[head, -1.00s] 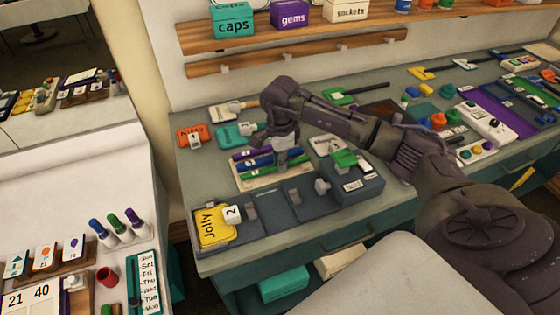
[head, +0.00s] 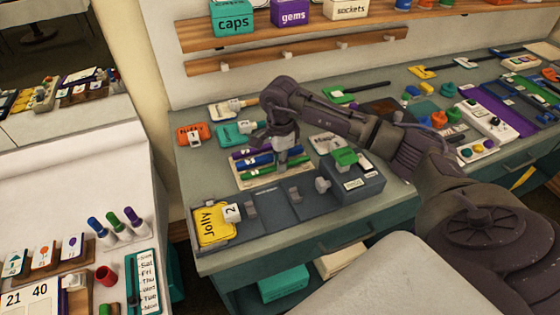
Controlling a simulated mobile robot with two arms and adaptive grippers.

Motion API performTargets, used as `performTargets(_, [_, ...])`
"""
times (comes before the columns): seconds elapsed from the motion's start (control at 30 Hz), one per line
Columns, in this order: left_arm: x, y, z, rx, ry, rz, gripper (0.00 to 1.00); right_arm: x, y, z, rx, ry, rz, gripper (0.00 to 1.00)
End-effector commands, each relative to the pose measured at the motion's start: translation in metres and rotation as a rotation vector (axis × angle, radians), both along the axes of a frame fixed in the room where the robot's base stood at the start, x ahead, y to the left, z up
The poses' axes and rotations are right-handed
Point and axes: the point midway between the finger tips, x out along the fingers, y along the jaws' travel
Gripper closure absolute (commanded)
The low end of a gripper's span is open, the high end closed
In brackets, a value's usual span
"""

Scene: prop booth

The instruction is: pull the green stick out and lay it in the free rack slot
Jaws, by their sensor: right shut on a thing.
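The green stick (head: 258,174) lies lengthwise at the front of the pale rack (head: 243,185), beside the blue stick (head: 250,162) and the purple stick (head: 245,153). My right gripper (head: 282,167) points down over the rack and is shut on the green stick near its middle. The fingers hide part of the sticks behind them. I cannot tell whether the green stick touches the rack or is slightly above it. My left gripper is not in view.
A dark tray (head: 270,220) with grey clips and a yellow tag (head: 213,226) lies in front of the rack. A dark box (head: 357,183) with a green part on top (head: 344,157) stands to the right. Several tagged items lie at the left and behind.

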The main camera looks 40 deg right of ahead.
Motion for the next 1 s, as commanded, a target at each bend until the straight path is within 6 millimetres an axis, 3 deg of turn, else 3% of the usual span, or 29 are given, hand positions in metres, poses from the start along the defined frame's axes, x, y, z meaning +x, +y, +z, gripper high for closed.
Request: performTargets(1.0, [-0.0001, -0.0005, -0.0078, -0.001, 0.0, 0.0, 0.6, 0.0003, -0.0002, -0.0051, 0.0, -0.001, 0.0, 1.0])
